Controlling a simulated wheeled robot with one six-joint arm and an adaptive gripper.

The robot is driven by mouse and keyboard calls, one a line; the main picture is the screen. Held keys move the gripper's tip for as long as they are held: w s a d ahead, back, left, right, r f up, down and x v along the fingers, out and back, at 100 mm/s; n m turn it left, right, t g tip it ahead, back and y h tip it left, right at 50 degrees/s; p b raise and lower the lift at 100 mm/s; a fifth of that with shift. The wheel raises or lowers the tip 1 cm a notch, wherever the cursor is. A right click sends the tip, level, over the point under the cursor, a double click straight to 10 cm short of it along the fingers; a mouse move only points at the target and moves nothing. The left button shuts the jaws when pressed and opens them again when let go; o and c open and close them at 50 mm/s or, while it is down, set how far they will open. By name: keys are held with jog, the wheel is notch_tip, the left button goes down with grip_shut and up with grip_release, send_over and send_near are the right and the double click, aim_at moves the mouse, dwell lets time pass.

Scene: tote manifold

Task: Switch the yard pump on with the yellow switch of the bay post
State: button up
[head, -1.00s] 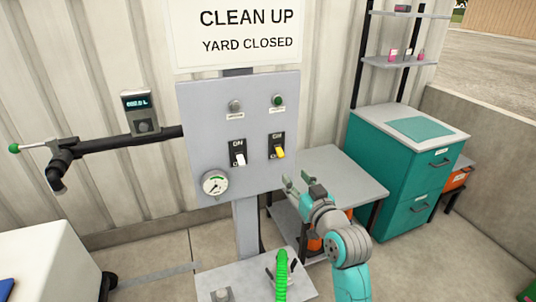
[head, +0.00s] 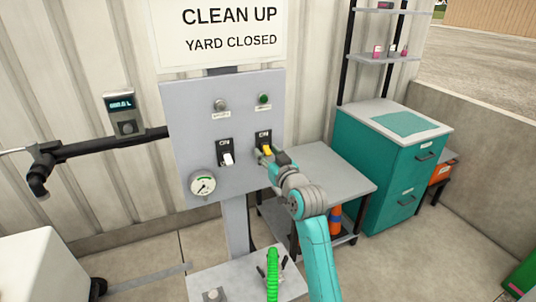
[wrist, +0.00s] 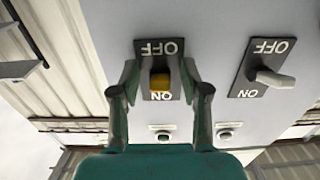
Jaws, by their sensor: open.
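The yellow switch (head: 267,150) is on the right of the grey panel (head: 186,130) of the bay post, on a black plate marked ON at the top. In the wrist view the yellow switch (wrist: 160,80) shows upside down, between the two fingers of my gripper (wrist: 160,88). The fingers are open, one on each side of the lever; I cannot tell whether they touch it. In the head view my gripper (head: 266,157) is at the panel and partly hides the lever and the lower label. The lever's exact position is unclear.
A white switch (head: 228,159) is close on the left, its lever tilted down. A gauge (head: 203,184) is below it. A grey lamp (head: 220,105) and a green lamp (head: 264,99) sit above. A side table (head: 330,165) and teal cabinet (head: 390,160) stand to the right.

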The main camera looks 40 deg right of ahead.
grip_shut()
jog(key=shift+r, duration=0.1)
dwell(0.3)
jog(key=g, duration=0.1)
jog(key=r+g+y, duration=0.1)
jog(key=g, duration=0.1)
jog(key=shift+s, duration=0.1)
jog(key=g, duration=0.2)
jog(key=shift+r+g+y, duration=0.3)
jog(key=shift+r, duration=0.05)
jog(key=shift+r+g+y, duration=0.25)
jog(key=shift+g+y, duration=0.05)
jog(key=shift+g, duration=0.8)
jog(key=shift+r+g+y, duration=0.2)
jog(key=shift+g+y, duration=0.1)
jog(key=shift+g, duration=0.8)
